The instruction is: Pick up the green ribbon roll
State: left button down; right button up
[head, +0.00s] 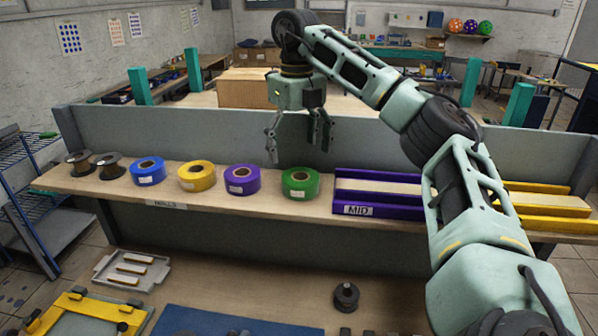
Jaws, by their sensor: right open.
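The green ribbon roll (300,183) lies flat on the raised shelf (215,203), at the right end of a row of rolls. Its dark core opening faces up and a white label shows on its front. My right gripper (297,150) points down above the shelf, with its fingers spread apart and nothing between them. It hangs above and slightly behind the green roll in the picture, apart from it. My left gripper does not show.
Purple (242,180), yellow (197,176) and blue (148,171) rolls stand left of the green one, with two dark spools beyond. A purple tray marked MID (372,210) is close on its right. A grey back panel (180,135) rises behind the shelf.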

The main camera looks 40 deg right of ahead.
aim_at(300, 177)
jog(key=shift+w+d+f, duration=0.1)
jog(key=shift+w+f, duration=0.05)
jog(key=shift+f, duration=0.6)
jog(key=shift+s+f+b, duration=0.2)
jog(key=shift+f+b, duration=0.15)
jog(key=shift+f, duration=0.1)
jog(key=shift+s+f, duration=0.1)
notch_tip(300, 177, down, 4)
jog(key=p, duration=0.3)
jog(key=shift+s+d+f, duration=0.1)
jog(key=shift+s+f, duration=0.05)
jog(key=shift+f, duration=0.4)
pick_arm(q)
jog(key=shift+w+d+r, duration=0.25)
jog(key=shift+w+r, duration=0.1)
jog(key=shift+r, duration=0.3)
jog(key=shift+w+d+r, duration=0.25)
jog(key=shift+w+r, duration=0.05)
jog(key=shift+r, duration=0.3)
pick_arm(e)
jog(key=shift+c, duration=0.4)
